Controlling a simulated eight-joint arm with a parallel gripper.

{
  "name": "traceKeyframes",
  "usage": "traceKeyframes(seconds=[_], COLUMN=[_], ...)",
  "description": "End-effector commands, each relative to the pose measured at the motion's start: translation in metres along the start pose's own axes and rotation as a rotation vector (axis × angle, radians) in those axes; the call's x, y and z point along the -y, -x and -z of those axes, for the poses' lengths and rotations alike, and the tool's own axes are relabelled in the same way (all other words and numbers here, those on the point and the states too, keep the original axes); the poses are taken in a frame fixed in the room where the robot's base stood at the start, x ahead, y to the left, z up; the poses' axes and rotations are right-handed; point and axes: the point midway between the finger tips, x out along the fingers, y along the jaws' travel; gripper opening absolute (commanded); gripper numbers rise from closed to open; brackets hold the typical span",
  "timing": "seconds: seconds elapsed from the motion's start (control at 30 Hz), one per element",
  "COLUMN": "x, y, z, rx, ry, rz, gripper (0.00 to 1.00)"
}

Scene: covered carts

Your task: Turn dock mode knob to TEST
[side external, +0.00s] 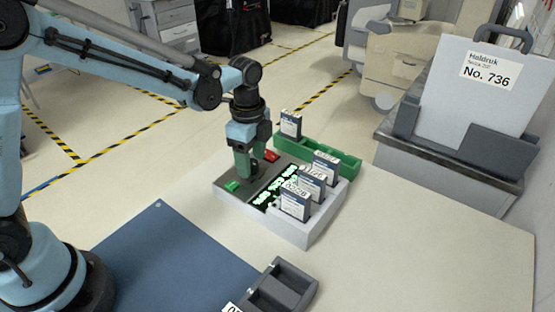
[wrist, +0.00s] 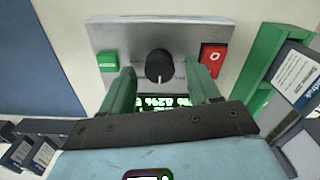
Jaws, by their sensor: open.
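The dock mode knob (wrist: 159,66) is a round black knob with a pale pointer line, in the middle of the dock's grey panel (wrist: 125,35) in the wrist view. Its position labels are too small to read. My gripper (wrist: 162,80) has green fingers, one on each side of the knob with a gap to it, and they are open. In the side external view my gripper (side external: 256,172) is low over the dock (side external: 300,232) and hides the knob. A green button (wrist: 107,62) is left of the knob and a red switch (wrist: 212,58) is right of it.
A lit green display (side external: 272,188) lies beside the knob panel. Several labelled modules (side external: 296,203) stand upright in the dock's slots. A green rack (side external: 330,155) with one module is behind. A dark grey tray (side external: 270,292) and a blue mat (side external: 165,255) lie in front.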

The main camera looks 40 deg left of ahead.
Motion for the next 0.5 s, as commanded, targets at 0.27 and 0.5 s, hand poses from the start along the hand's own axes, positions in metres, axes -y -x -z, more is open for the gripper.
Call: traceKeyframes(seconds=[0.27, 0.5], x=[0.0000, 0.0000], y=[-0.0018, -0.0016], z=[0.0000, 0.0000], rx=[0.000, 0.000], ry=[0.000, 0.000], rz=[0.000, 0.000], gripper=[0.61, 0.29])
